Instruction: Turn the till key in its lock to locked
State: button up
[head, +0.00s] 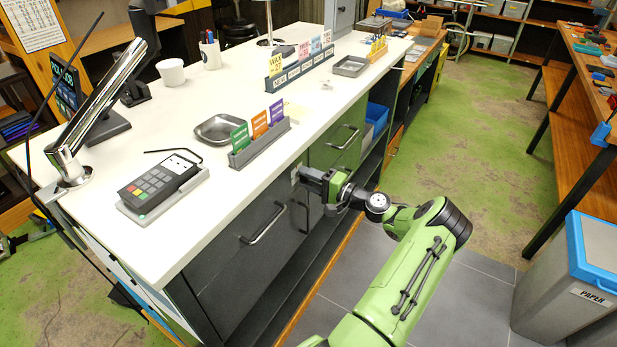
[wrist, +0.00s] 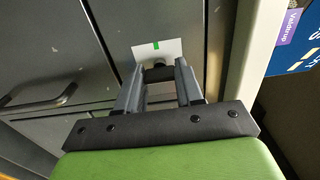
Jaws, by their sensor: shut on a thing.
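My gripper (head: 312,179) is at the front of the dark counter, near the top edge of its drawer face. In the wrist view its two grey fingers (wrist: 158,74) are shut on the dark head of the till key (wrist: 157,68). The key stands at a white lock plate (wrist: 175,49) on the dark front, and a small green mark (wrist: 156,45) shows on the plate above it. The key's exact angle is hard to tell. In the head view my gripper hides the key.
A bar handle (head: 264,224) sticks out of the drawer front to the left, and it also shows in the wrist view (wrist: 42,103). A card terminal (head: 158,184) and a card rack (head: 260,143) stand on the white counter top. A paper bin (head: 572,270) stands at the right.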

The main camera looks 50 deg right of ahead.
dwell(0.5)
jog(key=o, duration=1)
jog(key=shift+o, duration=0.2)
jog(key=s+d, duration=0.1)
jog(key=s, duration=1.4)
jog(key=shift+s+d, duration=0.2)
jog(key=shift+s, duration=0.2)
